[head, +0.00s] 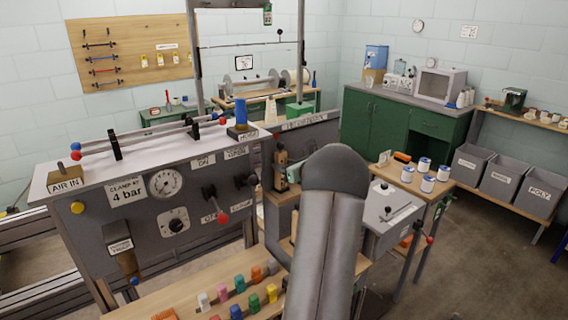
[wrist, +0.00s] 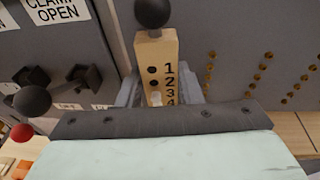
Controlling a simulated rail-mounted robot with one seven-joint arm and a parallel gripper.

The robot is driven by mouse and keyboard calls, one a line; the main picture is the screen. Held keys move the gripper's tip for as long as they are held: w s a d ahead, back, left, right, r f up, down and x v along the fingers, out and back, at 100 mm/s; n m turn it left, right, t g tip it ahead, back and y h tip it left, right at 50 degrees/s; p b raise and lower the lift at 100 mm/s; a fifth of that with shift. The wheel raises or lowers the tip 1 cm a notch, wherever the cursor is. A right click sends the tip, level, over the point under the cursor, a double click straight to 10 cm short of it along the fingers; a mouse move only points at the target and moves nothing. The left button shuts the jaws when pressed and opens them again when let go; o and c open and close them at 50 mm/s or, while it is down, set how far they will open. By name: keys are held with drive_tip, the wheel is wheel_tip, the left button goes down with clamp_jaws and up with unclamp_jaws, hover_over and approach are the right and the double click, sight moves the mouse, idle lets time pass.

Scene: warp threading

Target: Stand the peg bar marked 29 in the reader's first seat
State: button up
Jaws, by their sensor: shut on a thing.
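In the wrist view a pale wooden peg bar (wrist: 146,58) with a black ball knob on top stands between the fingers of my gripper (wrist: 160,92), which is shut on it. Its face shows the numbers 1 to 3, part of a 4, two dark holes and a whitish peg low down. The bar's lower part is hidden behind my gripper's body. I see no 29 on it. Behind it is a grey panel (wrist: 232,60) with rows of small brass dots. I cannot tell whether this is the reader, and no seat shows.
A grey control console (head: 110,235) with gauge and levers stands at the left. Coloured pegs (head: 238,285) sit on a wooden bench in front. A grey box (head: 385,235) with a lever is right of my arm, near white spools (head: 424,164). Open floor lies at the right.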

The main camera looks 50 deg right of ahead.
drive_tip(key=shift+f+b, duration=0.55)
drive_tip(key=shift+f, duration=0.1)
idle(0.3)
drive_tip(key=o, duration=1)
drive_tip(key=shift+o, duration=0.2)
drive_tip(key=b+v, duration=0.3)
drive_tip(key=v, duration=1.4)
drive_tip(key=shift+s, duration=0.2)
